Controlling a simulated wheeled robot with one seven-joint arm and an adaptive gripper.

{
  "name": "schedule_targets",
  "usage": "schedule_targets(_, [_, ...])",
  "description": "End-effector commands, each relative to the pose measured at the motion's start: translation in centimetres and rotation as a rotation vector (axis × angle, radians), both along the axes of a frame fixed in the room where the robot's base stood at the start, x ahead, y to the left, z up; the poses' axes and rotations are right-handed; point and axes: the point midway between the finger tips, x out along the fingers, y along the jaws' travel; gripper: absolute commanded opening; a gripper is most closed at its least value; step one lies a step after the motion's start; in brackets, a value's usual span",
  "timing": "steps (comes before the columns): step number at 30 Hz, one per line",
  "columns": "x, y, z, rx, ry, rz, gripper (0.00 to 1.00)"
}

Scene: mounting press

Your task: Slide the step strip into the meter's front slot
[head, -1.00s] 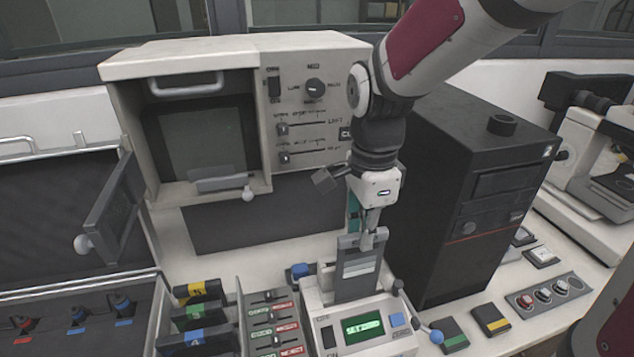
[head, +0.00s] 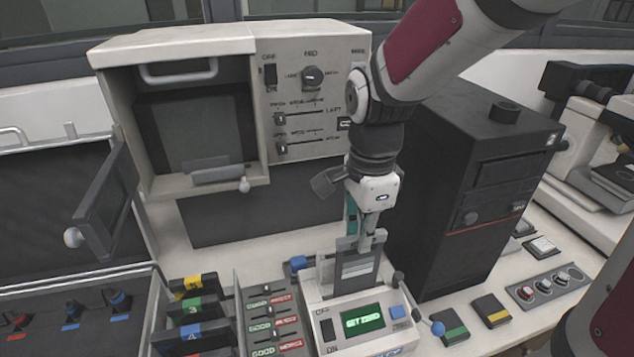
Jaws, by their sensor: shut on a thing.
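The step strip (head: 357,267), a dark grey plate with paler bands, stands nearly upright over the rear part of the meter. My gripper (head: 367,239) is shut on its upper end from above. The meter (head: 328,307) is a pale box at the front centre with a lit green display (head: 362,320) and a blue button (head: 397,312). The strip's lower end meets the meter's top behind the display. I cannot tell whether it is inside a slot or only in front of or against the housing; the slot itself does not show.
A black computer tower (head: 455,200) stands close to the right of my gripper. A cream viewer cabinet (head: 310,150) is behind.

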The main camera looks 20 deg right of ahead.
Motion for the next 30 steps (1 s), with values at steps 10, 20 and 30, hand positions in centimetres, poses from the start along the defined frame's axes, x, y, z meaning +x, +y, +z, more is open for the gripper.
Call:
schedule_targets(10, [0.0, 0.0, -1.4, 0.000, 0.002, 0.000, 0.00])
schedule_targets(20, [0.0, 0.0, -3.3, 0.000, 0.001, 0.000, 0.00])
schedule_targets(30, [0.0, 0.0, -3.2, 0.000, 0.000, 0.000, 0.36])
